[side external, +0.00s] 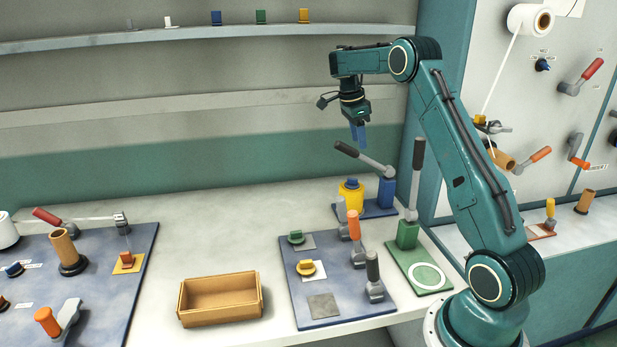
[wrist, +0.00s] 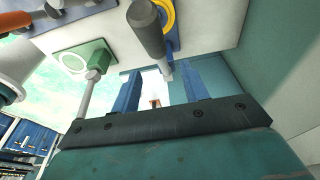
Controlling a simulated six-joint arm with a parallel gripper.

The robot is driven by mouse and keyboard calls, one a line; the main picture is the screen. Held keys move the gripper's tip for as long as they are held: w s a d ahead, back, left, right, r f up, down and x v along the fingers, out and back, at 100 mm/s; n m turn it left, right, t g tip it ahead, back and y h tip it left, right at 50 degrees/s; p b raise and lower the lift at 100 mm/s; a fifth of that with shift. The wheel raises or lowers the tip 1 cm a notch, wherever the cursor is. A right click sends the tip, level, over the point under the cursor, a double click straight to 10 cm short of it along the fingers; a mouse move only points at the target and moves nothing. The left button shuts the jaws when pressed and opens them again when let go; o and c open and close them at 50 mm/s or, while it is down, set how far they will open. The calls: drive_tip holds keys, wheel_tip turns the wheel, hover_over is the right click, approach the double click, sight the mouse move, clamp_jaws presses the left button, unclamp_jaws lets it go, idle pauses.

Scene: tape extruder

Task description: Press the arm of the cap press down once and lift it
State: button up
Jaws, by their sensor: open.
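The cap press is blue, with a blue post (side external: 386,192) on a blue base plate and a lever arm with a dark grip (side external: 347,149). The arm is raised, sloping up to the left over a yellow cylinder (side external: 351,197) with a blue cap on top. My gripper (side external: 358,138) hangs fingers down just above the dark grip. In the wrist view my gripper (wrist: 160,88) has its blue fingers apart, with nothing clamped. There the dark grip (wrist: 145,28) looms large beyond the fingertips, and I cannot tell if it touches them.
A green press (side external: 408,232) with an upright dark-handled lever stands close on the right. A blue board (side external: 330,308) with an orange and a dark lever lies in front. A cardboard box (side external: 220,298) is to the left, with bare table around it. A shelf (side external: 215,38) runs behind.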

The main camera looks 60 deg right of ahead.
drive_tip(key=shift+s+d+r+t+y, duration=0.9)
drive_tip(key=shift+s+d+r, duration=0.2)
drive_tip(key=shift+s+d, duration=0.1)
wheel_tip(320, 180, up, 14)
drive_tip(key=s+a+r+n+t, duration=0.1)
drive_tip(key=a+n, duration=0.4)
drive_tip(key=a, duration=0.5)
drive_tip(key=s+a+r+n+t+h, duration=0.1)
drive_tip(key=a+r+n, duration=0.2)
drive_tip(key=a+n, duration=0.3)
drive_tip(key=shift+a+r, duration=0.25)
drive_tip(key=shift+a, duration=2.15)
drive_tip(key=shift+d, duration=0.15)
drive_tip(key=c, duration=0.7)
drive_tip(key=d+f+n, duration=0.1)
drive_tip(key=d, duration=0.1)
drive_tip(key=w+d+f+n, duration=0.1)
drive_tip(key=d, duration=0.2)
drive_tip(key=d+f+n, duration=0.1)
drive_tip(key=d, duration=0.2)
drive_tip(key=shift+w+d+f+n+t, duration=0.2)
drive_tip(key=shift+d+n+t, duration=0.1)
drive_tip(key=shift+t, duration=0.1)
clamp_jaws()
drive_tip(key=d+f+n+t, duration=0.1)
drive_tip(key=d+f+n, duration=0.2)
drive_tip(key=d, duration=0.5)
drive_tip(key=shift+s+f+n, duration=0.3)
drive_tip(key=shift+n, duration=0.1)
